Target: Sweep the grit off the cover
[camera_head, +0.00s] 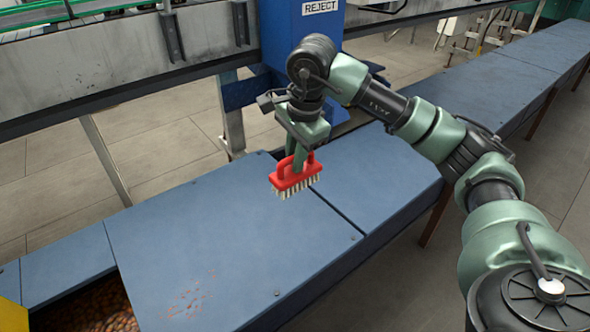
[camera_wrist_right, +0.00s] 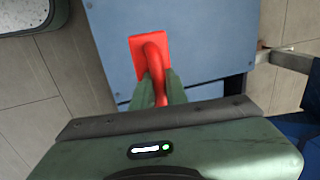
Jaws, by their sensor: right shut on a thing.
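A red brush (camera_head: 294,176) with pale bristles is in my right gripper (camera_head: 299,160), which is shut on its handle. The brush is over the far part of the blue cover (camera_head: 190,240), bristles down; I cannot tell whether they touch it. In the right wrist view the brush (camera_wrist_right: 137,48) shows between the fingers (camera_wrist_right: 160,88), with the blue cover (camera_wrist_right: 205,40) beyond. A patch of reddish grit (camera_head: 190,298) lies on the cover near its front, well away from the brush. My left gripper is not in view.
An open gap with brown granules (camera_head: 85,305) lies beside the cover at the lower left. A blue REJECT bin (camera_head: 300,30) and a grey conveyor rail (camera_head: 130,55) stand behind. More blue covers (camera_head: 480,85) run to the upper right.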

